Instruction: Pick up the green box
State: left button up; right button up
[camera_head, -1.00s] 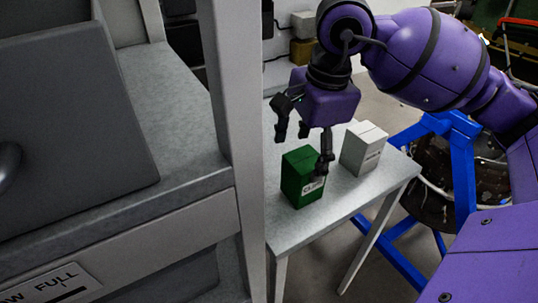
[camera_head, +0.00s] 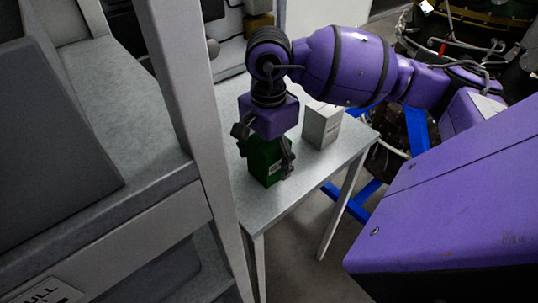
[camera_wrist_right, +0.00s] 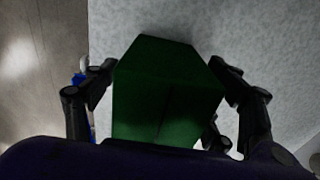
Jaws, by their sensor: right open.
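The green box (camera_head: 265,160) stands upright on a small grey table (camera_head: 226,190) in the head view. My right gripper (camera_head: 265,163) is right above the box and reaches down around it, with a finger on each side. The gripper hides the upper part of the box in the head view. In the right wrist view the green box (camera_wrist_right: 165,90) fills the middle, between the open fingers of the right gripper (camera_wrist_right: 160,90). I cannot tell whether either finger touches it. My left gripper is not in view.
A white-grey box (camera_head: 321,124) stands on the same table, just right of and behind the green box. A grey upright post (camera_head: 195,110) and a shelf unit (camera_head: 120,100) stand close on the left. A blue stand (camera_head: 415,130) is behind the table.

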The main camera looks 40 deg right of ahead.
jog(key=c, duration=1.8)
notch_tip(320, 180, up, 10)
jog(key=shift+r+b, duration=0.1)
jog(key=shift+b, duration=0.25)
jog(key=o, duration=1.1)
jog(key=c, duration=1.1)
